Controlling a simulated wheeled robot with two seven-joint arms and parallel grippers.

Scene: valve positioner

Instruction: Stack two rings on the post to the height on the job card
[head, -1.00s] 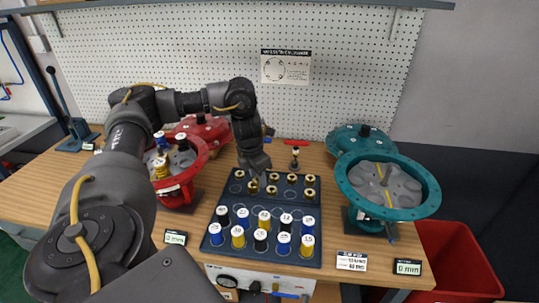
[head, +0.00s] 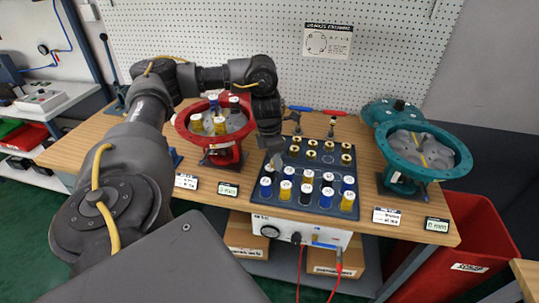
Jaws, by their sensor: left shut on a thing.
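My left gripper (head: 276,157) hangs fingers down at the left edge of the dark tray (head: 257,199). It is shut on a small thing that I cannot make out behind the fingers. The tray holds several brass pieces (head: 328,158) in its back part and rows of blue, yellow and black cylinders with white numbered tops, such as a yellow one (head: 347,201), in front. A white card (head: 387,216) stands at the bench's front right; its text is too small to read. I cannot single out the post. My right gripper is out of view.
A red round housing (head: 182,127) with several capped cylinders stands left of my gripper. A teal round housing (head: 462,160) stands at the right, beside a small display (head: 437,224). A red bin (head: 455,250) sits below right.

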